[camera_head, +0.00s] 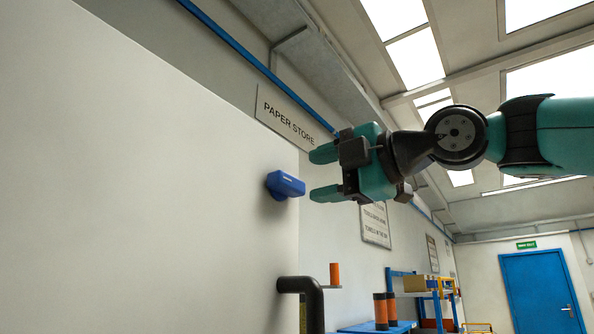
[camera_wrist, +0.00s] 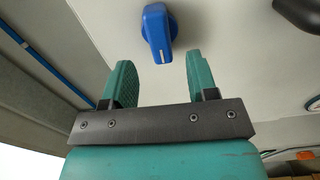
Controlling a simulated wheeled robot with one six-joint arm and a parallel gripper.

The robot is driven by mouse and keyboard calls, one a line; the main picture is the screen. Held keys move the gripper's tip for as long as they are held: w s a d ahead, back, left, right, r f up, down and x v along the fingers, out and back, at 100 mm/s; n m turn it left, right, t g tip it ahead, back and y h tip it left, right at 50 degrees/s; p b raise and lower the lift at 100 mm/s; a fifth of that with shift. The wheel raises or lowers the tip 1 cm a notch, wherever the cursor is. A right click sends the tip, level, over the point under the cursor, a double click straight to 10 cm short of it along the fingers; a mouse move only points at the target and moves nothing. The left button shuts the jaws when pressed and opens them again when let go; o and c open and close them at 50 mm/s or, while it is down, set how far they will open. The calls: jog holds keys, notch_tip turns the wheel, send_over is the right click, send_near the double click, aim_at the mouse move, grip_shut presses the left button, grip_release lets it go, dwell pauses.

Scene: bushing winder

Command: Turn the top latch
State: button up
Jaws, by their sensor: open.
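The top latch (camera_head: 286,185) is a blue knob on the pale wall panel, left of my gripper in the head view. My gripper (camera_head: 322,175) has two teal fingers, one above the other in the head view. They are apart with nothing between them. The fingertips point at the latch, with a visible gap, and do not appear to touch it. The wrist view also shows my gripper (camera_wrist: 160,70).
A dark bent pipe (camera_head: 312,288) stands out from the panel below the latch, with an orange cylinder (camera_head: 334,273) beside it. A "PAPER STORE" sign (camera_head: 287,118) is on the wall above. Shelving (camera_head: 425,285) and a blue door (camera_head: 541,290) are farther back.

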aim_at(295, 183)
jog(key=p+x, duration=0.1)
jog(key=x, duration=0.4)
jog(key=shift+p, duration=0.4)
jog(key=c, duration=0.9)
